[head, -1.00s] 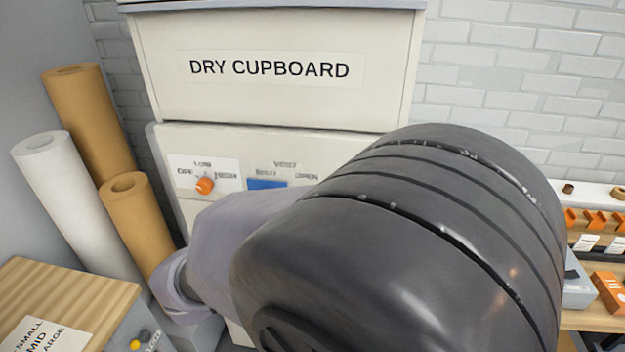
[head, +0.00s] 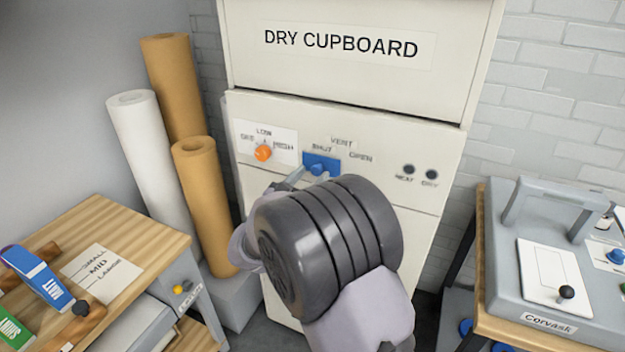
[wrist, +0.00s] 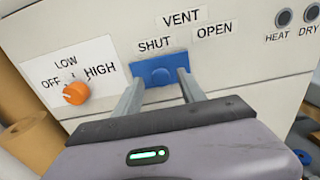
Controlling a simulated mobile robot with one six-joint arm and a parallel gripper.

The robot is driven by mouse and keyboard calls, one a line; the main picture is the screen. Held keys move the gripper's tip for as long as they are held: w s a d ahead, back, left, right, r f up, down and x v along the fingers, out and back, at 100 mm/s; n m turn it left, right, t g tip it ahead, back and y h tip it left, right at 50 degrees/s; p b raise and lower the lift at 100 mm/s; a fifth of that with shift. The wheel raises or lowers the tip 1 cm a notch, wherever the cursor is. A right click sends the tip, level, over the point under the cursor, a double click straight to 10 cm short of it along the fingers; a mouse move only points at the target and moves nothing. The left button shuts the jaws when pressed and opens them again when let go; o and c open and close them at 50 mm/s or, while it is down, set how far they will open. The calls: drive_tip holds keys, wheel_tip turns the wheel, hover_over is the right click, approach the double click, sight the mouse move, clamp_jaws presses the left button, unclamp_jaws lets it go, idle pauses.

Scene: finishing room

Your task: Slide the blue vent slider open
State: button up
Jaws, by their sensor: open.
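The blue vent slider (head: 321,163) is on the front panel of the dry cupboard (head: 345,110), under the SHUT end of the VENT label. In the head view, my gripper (head: 303,176) is partly hidden behind my arm.
An orange dial (wrist: 76,93) with OFF, LOW and HIGH marks sits left of the slider. HEAT and DRY indicators (head: 419,172) are to the right. Rolls (head: 150,150) stand left of the cupboard. A bench (head: 110,240) is at left, a grey machine (head: 540,270) at right.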

drive_tip(key=shift+w+d, duration=0.2)
drive_tip(key=shift+w, duration=0.3)
clamp_jaws()
idle(1.1)
